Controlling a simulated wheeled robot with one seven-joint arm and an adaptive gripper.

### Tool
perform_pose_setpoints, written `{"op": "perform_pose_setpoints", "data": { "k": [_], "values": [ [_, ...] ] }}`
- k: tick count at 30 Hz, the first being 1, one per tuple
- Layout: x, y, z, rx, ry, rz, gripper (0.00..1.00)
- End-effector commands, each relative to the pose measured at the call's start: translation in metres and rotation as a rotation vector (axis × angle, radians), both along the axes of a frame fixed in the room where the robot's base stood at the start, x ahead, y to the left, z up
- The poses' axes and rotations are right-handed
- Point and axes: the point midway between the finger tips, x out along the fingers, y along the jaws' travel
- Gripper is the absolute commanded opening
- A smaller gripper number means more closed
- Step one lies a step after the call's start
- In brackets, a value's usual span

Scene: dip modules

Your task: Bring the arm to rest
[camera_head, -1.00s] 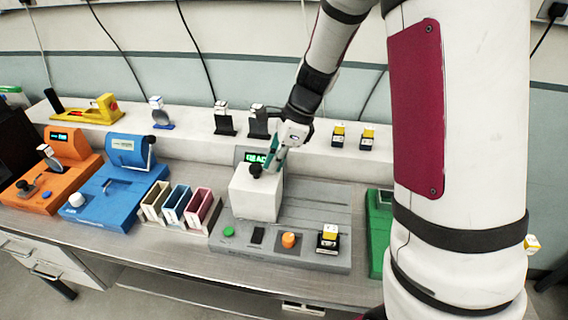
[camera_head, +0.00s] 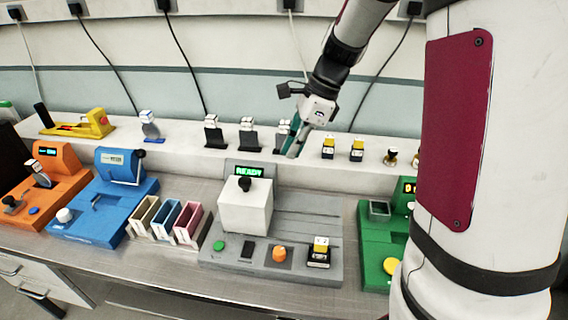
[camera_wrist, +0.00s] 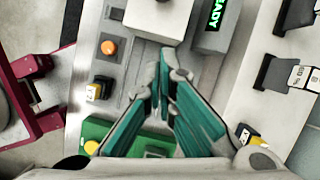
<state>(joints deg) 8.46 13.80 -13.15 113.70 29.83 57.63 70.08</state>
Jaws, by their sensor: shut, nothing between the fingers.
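My gripper (camera_head: 294,141) is raised over the back of the bench in the head view, up and to the right of the grey station (camera_head: 328,275) with its white block (camera_head: 245,208). The white block (camera_wrist: 158,18) and the display (camera_wrist: 216,14) lie beyond the fingertips there. The gripper appears apart from everything. My arm hides part of the green station.
A blue machine (camera_head: 100,215), an orange machine (camera_head: 45,190) and three coloured slots (camera_head: 165,218) stand left. A green station (camera_head: 372,240) is right. Several modules on black stands and yellow-and-black modules (camera_head: 328,147) line the back ledge (camera_head: 180,160). Space above the bench is free.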

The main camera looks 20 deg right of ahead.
Motion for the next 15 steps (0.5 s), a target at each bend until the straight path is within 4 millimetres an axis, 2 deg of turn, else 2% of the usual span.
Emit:
{"op": "perform_pose_setpoints", "data": {
  "k": [3, 10, 15],
  "values": [
    [-0.001, -0.005, 0.01, -0.001, -0.001, -0.003, 0.0],
    [-0.003, -0.006, 0.015, 0.0, 0.002, -0.001, 0.0],
    [-0.015, 0.004, 0.031, -0.034, -0.057, 0.111, 0.0]
  ]
}}
